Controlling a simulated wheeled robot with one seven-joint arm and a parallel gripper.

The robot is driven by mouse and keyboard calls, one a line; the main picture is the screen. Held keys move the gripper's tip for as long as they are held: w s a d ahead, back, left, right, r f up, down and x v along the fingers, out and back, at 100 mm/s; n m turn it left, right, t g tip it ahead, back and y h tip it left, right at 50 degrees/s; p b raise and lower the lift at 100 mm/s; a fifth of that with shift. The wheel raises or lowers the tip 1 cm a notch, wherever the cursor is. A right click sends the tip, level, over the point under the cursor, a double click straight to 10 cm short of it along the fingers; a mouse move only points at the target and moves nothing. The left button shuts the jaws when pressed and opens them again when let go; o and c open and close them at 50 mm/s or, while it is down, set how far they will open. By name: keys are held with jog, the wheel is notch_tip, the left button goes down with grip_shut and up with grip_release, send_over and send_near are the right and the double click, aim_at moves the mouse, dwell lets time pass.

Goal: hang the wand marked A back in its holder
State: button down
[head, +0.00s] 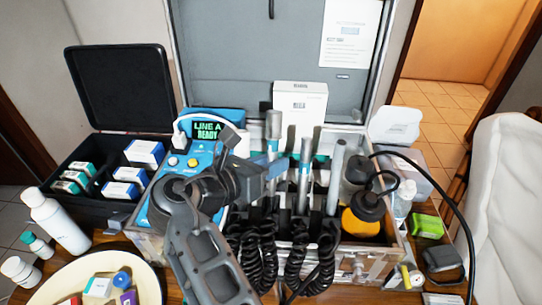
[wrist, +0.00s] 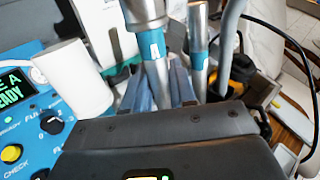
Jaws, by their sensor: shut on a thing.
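The wand marked A (wrist: 154,48) is a silver-grey tube with a blue band that carries a white letter A. It stands nearly upright in the head view (head: 273,127), left of two other wands. My gripper (wrist: 160,92) is shut on the wand just below the band; it also shows in the head view (head: 274,168). The dark holder row (head: 318,222) is in the open case, below the wands. My gripper and arm hide the lower end of wand A, so I cannot tell whether it sits in its slot.
A blue-banded wand (head: 304,172) and a plain grey wand (head: 336,175) stand close on the right. Coiled black cords (head: 320,258) hang in front. A blue control unit (head: 180,165) reading "LINE A READY" is on the left. A yellow-based bottle (head: 361,225) stands at right.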

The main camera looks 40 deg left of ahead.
jog(key=shift+s+d+f, duration=0.1)
jog(key=shift+s+f, duration=0.05)
jog(key=shift+f, duration=0.35)
jog(key=shift+f, duration=0.1)
jog(key=shift+s+d+f, duration=0.15)
jog(key=shift+s+f, duration=0.05)
jog(key=shift+f, duration=0.45)
jog(key=shift+s+d+f, duration=0.1)
jog(key=shift+s+f, duration=0.1)
jog(key=shift+f, duration=0.4)
jog(key=c, duration=0.8)
grip_release()
jog(key=shift+c, duration=0.2)
jog(key=p+v, duration=0.2)
jog(key=shift+s+r, duration=0.2)
jog(key=shift+s, duration=0.1)
jog(key=shift+p+v, duration=0.45)
jog(key=shift+v, duration=2.25)
